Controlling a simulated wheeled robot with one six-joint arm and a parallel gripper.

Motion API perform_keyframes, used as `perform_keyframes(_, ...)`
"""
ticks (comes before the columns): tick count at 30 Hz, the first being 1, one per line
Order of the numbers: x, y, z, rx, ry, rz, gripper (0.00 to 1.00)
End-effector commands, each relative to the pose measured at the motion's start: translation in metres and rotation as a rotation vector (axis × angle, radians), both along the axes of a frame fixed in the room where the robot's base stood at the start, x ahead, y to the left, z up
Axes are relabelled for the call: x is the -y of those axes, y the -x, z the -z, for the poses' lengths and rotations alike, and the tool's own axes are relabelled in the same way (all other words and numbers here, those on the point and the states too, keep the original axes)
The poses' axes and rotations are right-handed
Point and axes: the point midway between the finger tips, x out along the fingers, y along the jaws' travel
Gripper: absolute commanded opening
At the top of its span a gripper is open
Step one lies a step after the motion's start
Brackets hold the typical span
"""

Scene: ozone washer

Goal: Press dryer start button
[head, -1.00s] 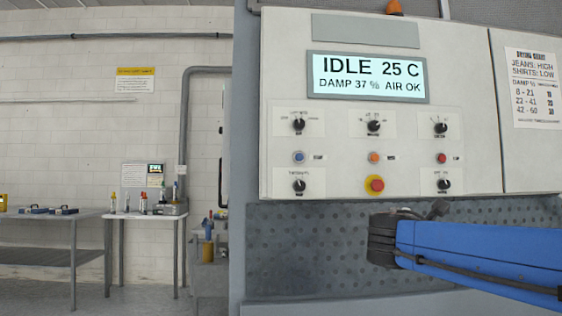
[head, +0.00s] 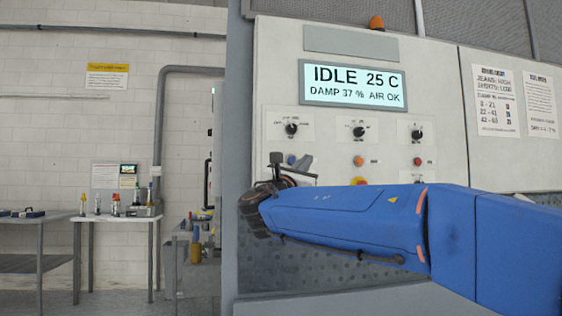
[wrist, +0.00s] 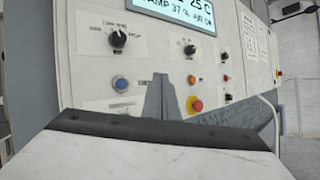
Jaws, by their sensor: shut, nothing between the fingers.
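The dryer control panel (head: 440,90) carries a lit display (head: 354,84) reading IDLE 25 C, DAMP 37 %, AIR OK. Below it is a row of a blue button (head: 291,159), an orange button (head: 358,161) and a red button (head: 418,161); their labels are too small to read. The blue button also shows in the wrist view (wrist: 120,83), left of my gripper (wrist: 162,84). My gripper is shut and empty, pointing up at the panel. In the head view my gripper (head: 282,163) is beside the blue button and partly overlaps that area; the gap in depth is unclear.
Black rotary knobs (head: 358,130) sit above the buttons. A red stop button with a yellow collar (wrist: 196,104) is right of my gripper in the wrist view. Left of the machine, a small table (head: 110,216) holds bottles. Paper notices (head: 496,102) hang on the right.

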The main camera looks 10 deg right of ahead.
Motion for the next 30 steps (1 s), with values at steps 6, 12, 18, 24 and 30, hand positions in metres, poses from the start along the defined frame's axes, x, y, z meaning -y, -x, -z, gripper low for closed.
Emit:
perform_keyframes(6, -0.009, -0.002, -0.009, 0.011, 0.036, 0.002, 0.0)
perform_keyframes(12, -0.009, -0.002, -0.009, 0.011, 0.037, 0.002, 0.0)
perform_keyframes(18, -0.009, -0.004, -0.008, 0.009, 0.037, 0.003, 0.0)
perform_keyframes(24, -0.009, -0.02, -0.008, 0.009, 0.037, 0.003, 0.0)
perform_keyframes(30, -0.009, -0.044, -0.008, 0.01, 0.037, 0.005, 0.0)
